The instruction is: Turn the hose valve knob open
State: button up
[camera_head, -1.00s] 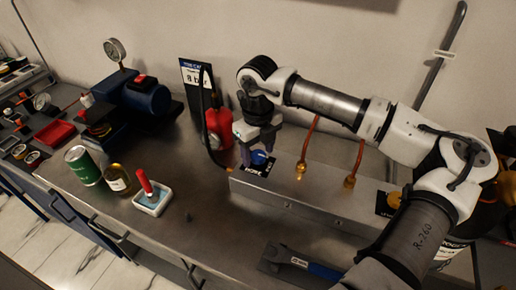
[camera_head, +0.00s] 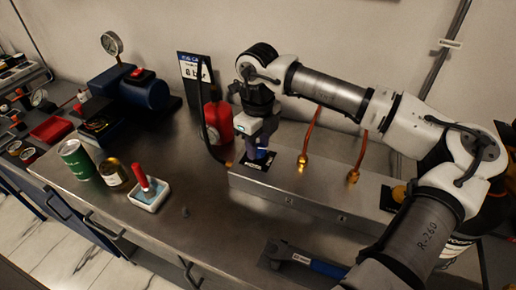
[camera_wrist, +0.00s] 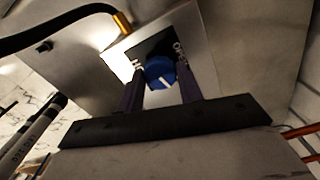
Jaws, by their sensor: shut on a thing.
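The blue hose valve knob (camera_wrist: 160,72) has a white pointer line and sits on a dark label plate (camera_wrist: 150,45) with white lettering. The plate is on top of the long metal box (camera_head: 320,192), near its left end. My gripper (camera_head: 261,151) points down over the knob, with its two dark purple fingers on opposite sides of it. It is shut on the knob. In the head view the knob is mostly hidden by the fingers. A black hose (camera_wrist: 60,25) with a brass end (camera_wrist: 122,22) meets the box beside the plate.
A red bottle (camera_head: 218,122) and a sign (camera_head: 195,75) stand behind the knob. Brass fittings with copper pipes (camera_head: 303,160) rise from the box to the right. A blue-handled tool (camera_head: 305,260) lies in front. A green can (camera_head: 76,160) and a white tray (camera_head: 149,197) are left.

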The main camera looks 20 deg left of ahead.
aim_at(258, 148)
jog(key=n+b, duration=0.3)
jog(key=shift+f+n, duration=0.15)
jog(key=shift+n, duration=0.15)
jog(key=n+b, duration=0.2)
jog(key=n, duration=0.1)
jog(key=shift+n, duration=0.3)
jog(key=n+b, duration=0.1)
jog(key=n, duration=0.3)
jog(key=shift+n, duration=0.3)
jog(key=shift+r+n+b, duration=0.2)
jog(key=shift+n+b, duration=0.25)
jog(key=shift+n, duration=1.35)
jog(key=o, duration=1)
notch_tip(258, 148, up, 14)
jog(key=shift+b, duration=0.35)
